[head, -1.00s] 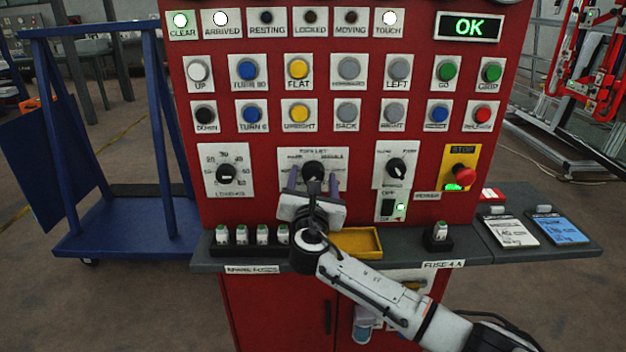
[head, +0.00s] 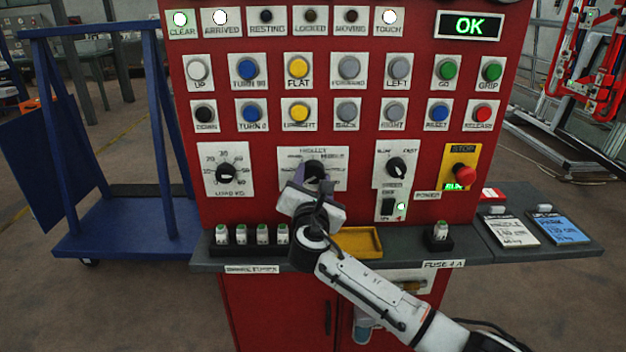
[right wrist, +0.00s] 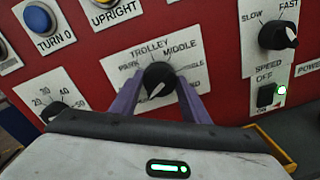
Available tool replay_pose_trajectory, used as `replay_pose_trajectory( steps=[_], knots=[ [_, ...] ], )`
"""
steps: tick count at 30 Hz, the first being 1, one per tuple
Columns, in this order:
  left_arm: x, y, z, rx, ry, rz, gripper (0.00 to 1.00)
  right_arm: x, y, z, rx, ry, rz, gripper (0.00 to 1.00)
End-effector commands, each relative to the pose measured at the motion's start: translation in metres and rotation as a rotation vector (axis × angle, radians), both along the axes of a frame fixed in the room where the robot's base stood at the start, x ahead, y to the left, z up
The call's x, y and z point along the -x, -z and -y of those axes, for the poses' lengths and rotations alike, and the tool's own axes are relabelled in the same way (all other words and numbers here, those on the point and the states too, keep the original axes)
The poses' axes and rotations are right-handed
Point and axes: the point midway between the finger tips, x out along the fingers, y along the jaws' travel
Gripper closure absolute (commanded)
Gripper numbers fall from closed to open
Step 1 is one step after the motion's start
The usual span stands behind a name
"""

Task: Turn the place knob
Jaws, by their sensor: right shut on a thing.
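The place knob (head: 314,171) is a black round knob on a white plate in the middle of the red panel. Its plate carries the labels PARK, TROLLEY and MIDDLE and another that is partly hidden. My right gripper (head: 312,179) reaches it from below and is shut on it, with its body tilted. In the right wrist view the purple fingers of the gripper (right wrist: 160,90) stand on both sides of the knob (right wrist: 159,76). A light mark shows on the knob's lower part there; which label it points at is unclear. My left gripper is not in view.
The load knob (head: 226,174) is to the left, the speed knob (head: 397,168) and red stop button (head: 464,174) to the right. Rows of buttons sit above. Below, a ledge holds several fuses (head: 262,234) and a yellow tray (head: 358,243). The display (head: 469,27) reads OK.

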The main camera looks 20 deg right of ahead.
Motion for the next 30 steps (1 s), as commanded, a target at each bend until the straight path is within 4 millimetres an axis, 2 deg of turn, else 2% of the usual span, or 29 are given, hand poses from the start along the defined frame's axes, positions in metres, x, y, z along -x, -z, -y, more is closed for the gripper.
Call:
replay_pose_trajectory(
  steps=[23, 30],
  knots=[
    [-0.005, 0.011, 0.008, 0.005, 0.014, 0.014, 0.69, 0.001, 0.004, 0.001, -0.715, 0.001, 0.201, 0.81],
    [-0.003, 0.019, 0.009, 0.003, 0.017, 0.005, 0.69, 0.001, 0.004, 0.001, -0.928, 0.002, 0.263, 0.81]
  ],
)
